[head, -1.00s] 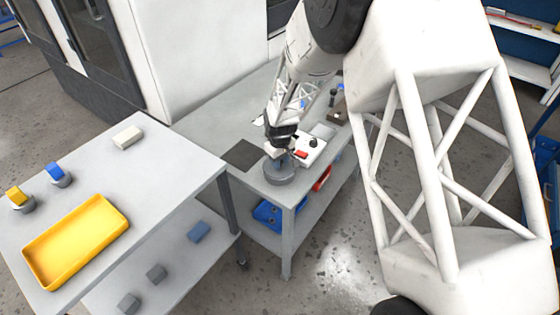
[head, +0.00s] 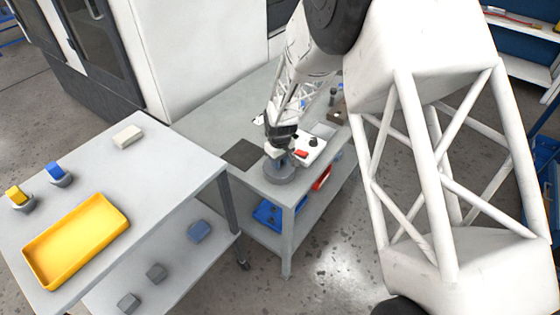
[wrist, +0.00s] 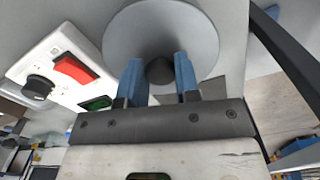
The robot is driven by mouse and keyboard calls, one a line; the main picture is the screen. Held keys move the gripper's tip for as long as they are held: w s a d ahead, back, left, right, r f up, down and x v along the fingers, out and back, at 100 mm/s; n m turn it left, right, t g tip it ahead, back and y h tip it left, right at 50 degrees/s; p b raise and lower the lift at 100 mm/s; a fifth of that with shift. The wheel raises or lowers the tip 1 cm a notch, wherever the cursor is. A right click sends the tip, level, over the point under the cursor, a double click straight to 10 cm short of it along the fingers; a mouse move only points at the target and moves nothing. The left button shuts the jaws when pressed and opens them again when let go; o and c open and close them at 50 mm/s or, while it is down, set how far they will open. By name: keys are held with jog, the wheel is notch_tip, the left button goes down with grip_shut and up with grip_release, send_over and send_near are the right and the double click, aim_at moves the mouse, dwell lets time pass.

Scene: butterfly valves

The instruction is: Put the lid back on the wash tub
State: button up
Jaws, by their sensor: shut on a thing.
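My gripper (wrist: 158,74) is shut on the dark knob (wrist: 160,69) of the round grey lid (wrist: 160,25) in the wrist view, with one blue finger on each side of the knob. In the head view my gripper (head: 282,152) is directly over the round grey wash tub (head: 281,174), near the front corner of the far bench. The tub is hidden under the lid in the wrist view. I cannot tell whether the lid rests on the rim or hangs just above it.
A white control box with a red switch (wrist: 75,69) and a black knob (wrist: 38,87) stands close beside the lid. A dark mat (head: 242,155) lies left of the tub. The near table (head: 160,165) holds a yellow tray (head: 77,240) and a white block (head: 128,137).

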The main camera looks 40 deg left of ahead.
dwell(0.3)
jog(key=o, duration=1.5)
jog(key=shift+r, duration=0.1)
jog(key=shift+r, duration=2.35)
grip_shut()
jog(key=shift+f, duration=1.8)
